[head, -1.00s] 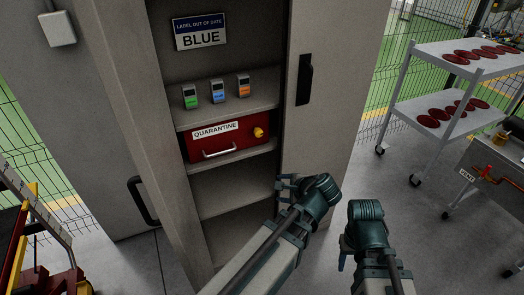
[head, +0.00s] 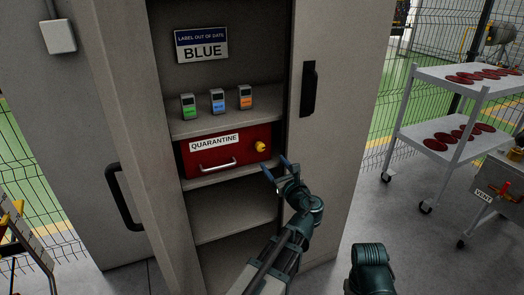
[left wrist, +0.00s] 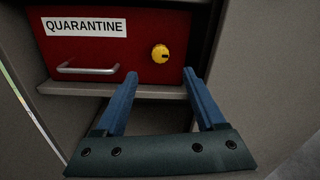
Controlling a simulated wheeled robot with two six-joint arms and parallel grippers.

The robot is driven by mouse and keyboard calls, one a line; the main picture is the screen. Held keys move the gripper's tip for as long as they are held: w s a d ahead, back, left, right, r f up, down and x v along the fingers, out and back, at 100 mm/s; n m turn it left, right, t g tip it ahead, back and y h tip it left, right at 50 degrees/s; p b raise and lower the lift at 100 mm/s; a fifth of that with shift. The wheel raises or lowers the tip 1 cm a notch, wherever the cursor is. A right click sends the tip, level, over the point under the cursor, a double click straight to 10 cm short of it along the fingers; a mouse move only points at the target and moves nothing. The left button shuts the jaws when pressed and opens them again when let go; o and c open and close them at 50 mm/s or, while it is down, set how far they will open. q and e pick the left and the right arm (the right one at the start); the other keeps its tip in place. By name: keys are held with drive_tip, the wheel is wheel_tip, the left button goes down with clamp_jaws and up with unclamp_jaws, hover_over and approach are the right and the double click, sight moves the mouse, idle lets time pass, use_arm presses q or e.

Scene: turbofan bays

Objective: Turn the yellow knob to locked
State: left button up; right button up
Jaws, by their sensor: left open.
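The yellow knob (head: 260,146) sits at the right end of the front of a red box labelled QUARANTINE (head: 228,172), on a shelf in the open cabinet. In the left wrist view the knob (left wrist: 160,53) shows a dark mark on its face, pointing roughly to the right. My left gripper (head: 276,166) is open and empty, just below and to the right of the knob, apart from it. In the left wrist view its blue fingers (left wrist: 162,76) point toward the box, with the knob beyond and between their tips. My right gripper is not in view; only part of my right arm shows.
The box has a silver handle (head: 217,166) left of the knob. Three small devices (head: 217,100) stand on the shelf above. The cabinet's right door panel (head: 325,130) is close to my left arm. A cart (head: 440,140) with red discs stands at right.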

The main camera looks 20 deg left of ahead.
sight(261, 148)
use_arm(q)
drive_tip(key=x, duration=1)
drive_tip(key=shift+w+a, duration=0.2)
clamp_jaws()
